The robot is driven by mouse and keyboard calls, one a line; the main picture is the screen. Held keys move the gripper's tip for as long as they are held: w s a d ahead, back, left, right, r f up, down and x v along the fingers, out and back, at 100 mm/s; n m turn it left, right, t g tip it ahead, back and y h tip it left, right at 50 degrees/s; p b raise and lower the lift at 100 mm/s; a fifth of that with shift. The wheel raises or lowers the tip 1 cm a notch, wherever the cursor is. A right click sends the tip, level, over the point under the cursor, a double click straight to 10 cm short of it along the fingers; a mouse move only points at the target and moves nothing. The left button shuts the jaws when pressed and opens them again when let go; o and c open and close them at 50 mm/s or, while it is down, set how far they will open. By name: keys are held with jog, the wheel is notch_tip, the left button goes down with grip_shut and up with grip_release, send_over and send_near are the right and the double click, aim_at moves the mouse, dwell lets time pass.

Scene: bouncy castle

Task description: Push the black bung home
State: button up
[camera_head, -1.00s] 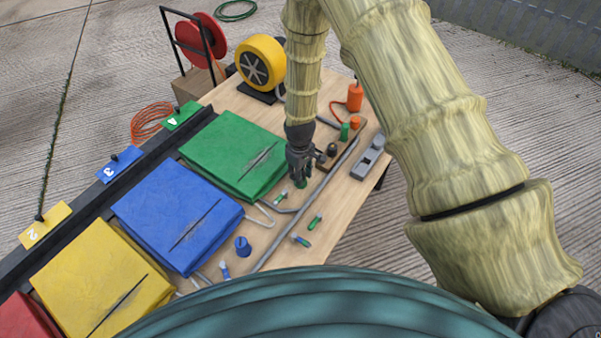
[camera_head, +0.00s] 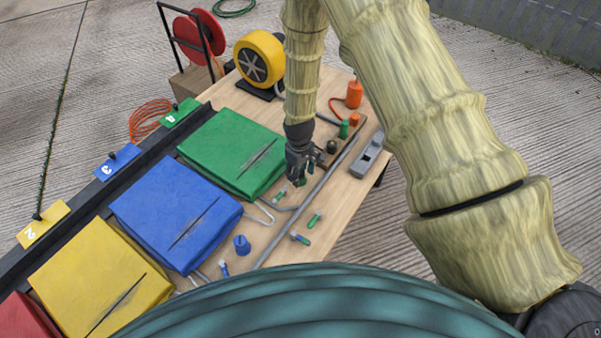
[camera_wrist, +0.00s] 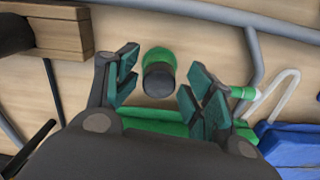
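My gripper (camera_head: 302,175) hangs over the wooden table, beside the right corner of the green folded bag (camera_head: 228,150). In the wrist view my gripper (camera_wrist: 160,88) is open, with its green-padded fingers apart. A dark, rounded bung-like piece (camera_wrist: 159,80) with a green collar (camera_wrist: 158,55) stands between the fingers, with a visible gap on both sides. I cannot tell how deep it sits. In the head view my gripper mostly hides this spot. Another black rounded piece (camera_head: 331,146) stands on the wooden block right of my gripper.
A green peg (camera_head: 344,130) and an orange peg (camera_head: 355,119) stand by the wooden block (camera_wrist: 62,30). A grey block (camera_head: 370,154) lies at the right edge. A blue bag (camera_head: 175,213), a blue stopper (camera_head: 241,245) and a long grey tube (camera_head: 305,205) lie nearer.

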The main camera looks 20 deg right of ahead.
notch_tip(320, 180, up, 12)
jog(key=shift+f, duration=0.15)
dwell(0.4)
jog(key=shift+s, duration=0.1)
jog(key=shift+a, duration=0.1)
